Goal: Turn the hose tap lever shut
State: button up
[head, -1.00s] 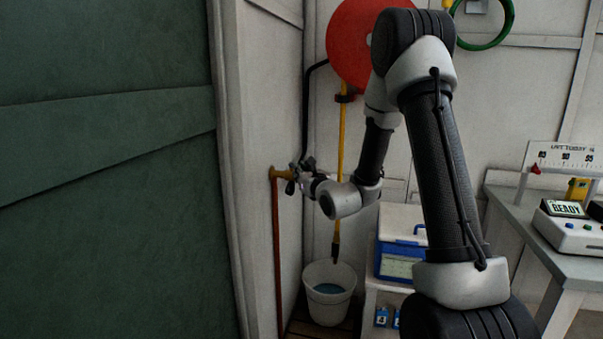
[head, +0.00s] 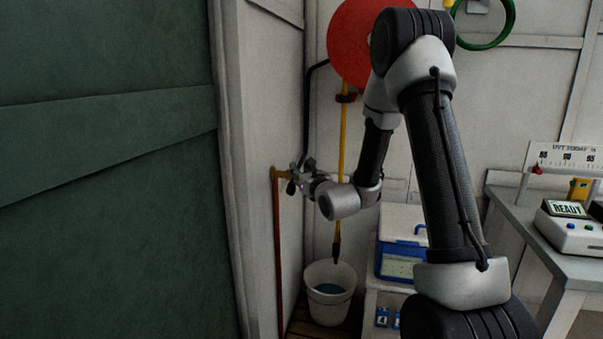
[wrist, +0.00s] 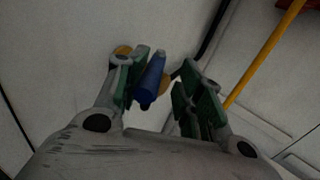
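The blue tap lever (wrist: 150,82) shows in the wrist view between my gripper's two green-padded fingers. My gripper (wrist: 162,72) is open around the lever. The lever lies close to the left finger, with a clear gap to the right finger; whether it touches the left pad I cannot tell. Bits of the brass tap (wrist: 123,51) show behind the left finger and the lever. In the head view my gripper (head: 296,178) is at the tap by the left wall, beside the brass pipe end (head: 279,173), and hides the lever.
A dark hose (head: 306,110) runs down near the tap. A blue-and-white box (head: 402,233) and a grey bench (head: 530,235) stand to the right.

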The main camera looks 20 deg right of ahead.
dwell(0.3)
jog(key=shift+s, duration=0.15)
jog(key=s, duration=0.7)
jog(key=shift+d, duration=0.15)
jog(key=shift+s, duration=0.1)
